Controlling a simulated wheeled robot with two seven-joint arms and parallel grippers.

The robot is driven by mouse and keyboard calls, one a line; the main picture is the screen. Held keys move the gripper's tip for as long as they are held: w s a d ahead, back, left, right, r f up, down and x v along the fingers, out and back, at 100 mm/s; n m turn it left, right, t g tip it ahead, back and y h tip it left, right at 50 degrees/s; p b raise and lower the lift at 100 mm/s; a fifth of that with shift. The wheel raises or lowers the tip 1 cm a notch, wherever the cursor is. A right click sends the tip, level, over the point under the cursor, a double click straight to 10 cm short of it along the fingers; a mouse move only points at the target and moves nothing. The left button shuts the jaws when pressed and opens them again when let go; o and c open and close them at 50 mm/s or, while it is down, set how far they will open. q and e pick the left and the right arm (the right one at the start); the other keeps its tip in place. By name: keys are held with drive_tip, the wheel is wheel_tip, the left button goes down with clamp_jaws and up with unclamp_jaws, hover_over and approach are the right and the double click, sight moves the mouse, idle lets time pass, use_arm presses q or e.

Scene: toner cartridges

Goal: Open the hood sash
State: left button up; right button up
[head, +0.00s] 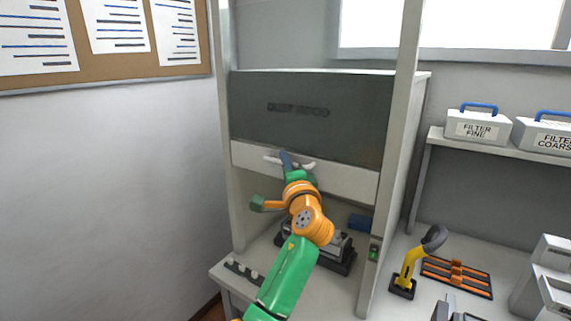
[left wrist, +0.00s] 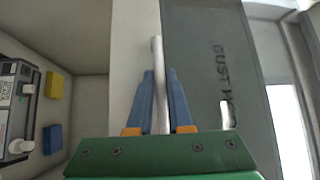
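The hood sash (head: 310,115) is a dark grey panel with faint hood lettering and a pale strip (head: 345,182) along its lower edge. An open gap shows below the strip. A light bar handle (head: 271,160) sits on the strip, partly hidden by my left gripper (head: 287,160). In the left wrist view, the blue fingers of that gripper (left wrist: 160,85) lie close on both sides of the silver handle bar (left wrist: 157,55) and appear shut on it. The sash (left wrist: 205,70) also shows there, turned sideways. My right gripper is not in view.
Inside the hood stands a dark grey device (head: 337,250), partly behind my left arm, with a blue block (head: 360,222). Right of the hood are a yellow tool with a dark head (head: 410,268), an orange-and-black rack (head: 457,275) and filter boxes (head: 478,128) on a shelf.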

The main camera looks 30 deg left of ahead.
use_arm(q)
drive_tip(key=b+v, duration=0.3)
drive_tip(key=v, duration=0.4)
drive_tip(key=shift+s+d, duration=0.15)
idle(0.3)
